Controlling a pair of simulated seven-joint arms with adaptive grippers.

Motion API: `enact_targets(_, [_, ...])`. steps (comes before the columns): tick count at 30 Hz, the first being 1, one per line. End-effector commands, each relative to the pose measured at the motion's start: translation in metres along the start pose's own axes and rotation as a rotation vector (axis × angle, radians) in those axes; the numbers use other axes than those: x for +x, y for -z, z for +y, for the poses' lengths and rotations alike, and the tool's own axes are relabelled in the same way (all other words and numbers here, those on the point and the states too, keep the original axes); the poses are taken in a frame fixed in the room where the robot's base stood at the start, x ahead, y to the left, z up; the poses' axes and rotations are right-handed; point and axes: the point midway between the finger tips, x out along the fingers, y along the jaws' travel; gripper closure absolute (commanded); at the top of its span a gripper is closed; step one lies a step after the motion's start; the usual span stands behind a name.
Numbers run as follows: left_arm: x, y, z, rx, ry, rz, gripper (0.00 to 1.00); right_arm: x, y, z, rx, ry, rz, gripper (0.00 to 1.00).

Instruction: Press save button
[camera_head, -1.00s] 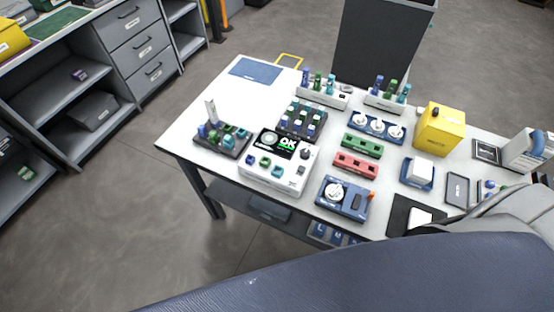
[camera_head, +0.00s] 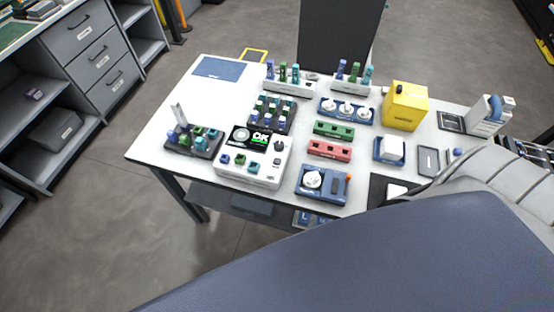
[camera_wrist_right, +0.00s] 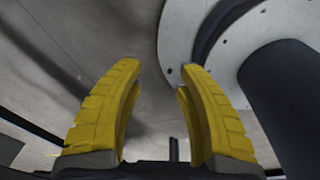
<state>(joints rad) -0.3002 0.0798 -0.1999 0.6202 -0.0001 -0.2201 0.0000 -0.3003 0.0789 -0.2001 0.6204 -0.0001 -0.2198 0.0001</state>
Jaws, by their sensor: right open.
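The white splicer box (camera_head: 236,177) stands near the table's front edge in the head view. Its dark screen (camera_head: 254,139) shows a green "OK". Small coloured buttons or pieces (camera_head: 239,161) and a dark knob (camera_head: 278,146) are on its top; the labels are too small to read, so I cannot tell which is the save button. My right gripper (camera_wrist_right: 157,70) shows in the right wrist view, its two yellow fingers apart with nothing between them. It is not visible in the head view, so its place relative to the box cannot be told. My left gripper is not in view.
On the table (camera_head: 160,115) are a dark rack (camera_head: 196,144) left of the box, a blue device (camera_head: 323,186) to its right, red (camera_head: 329,150) and green (camera_head: 334,129) trays, and a yellow container (camera_head: 404,106). A blue mat (camera_head: 219,67) lies at the back left. Shelves stand further left.

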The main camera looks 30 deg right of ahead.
Motion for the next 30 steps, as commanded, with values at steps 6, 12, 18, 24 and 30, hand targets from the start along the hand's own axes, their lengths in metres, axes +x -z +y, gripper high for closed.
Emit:
enact_targets(6, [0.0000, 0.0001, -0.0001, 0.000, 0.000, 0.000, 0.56, 0.0000, -0.0002, 0.0006, 0.000, -0.001, 0.000, 0.90])
enact_targets(12, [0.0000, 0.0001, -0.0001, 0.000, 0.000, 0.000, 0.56, 0.0000, -0.0005, 0.0014, -0.001, -0.001, -0.001, 1.00])
enact_targets(18, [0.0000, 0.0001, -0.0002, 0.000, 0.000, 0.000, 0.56, 0.0000, -0.0007, 0.0016, -0.001, -0.002, -0.001, 1.00])
enact_targets(24, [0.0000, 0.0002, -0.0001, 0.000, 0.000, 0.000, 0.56, 0.0000, -0.0007, 0.0016, -0.001, -0.002, -0.001, 1.00])
enact_targets(30, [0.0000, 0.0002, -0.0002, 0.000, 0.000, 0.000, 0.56, 0.0000, -0.0007, 0.0016, -0.001, -0.002, -0.001, 1.00])
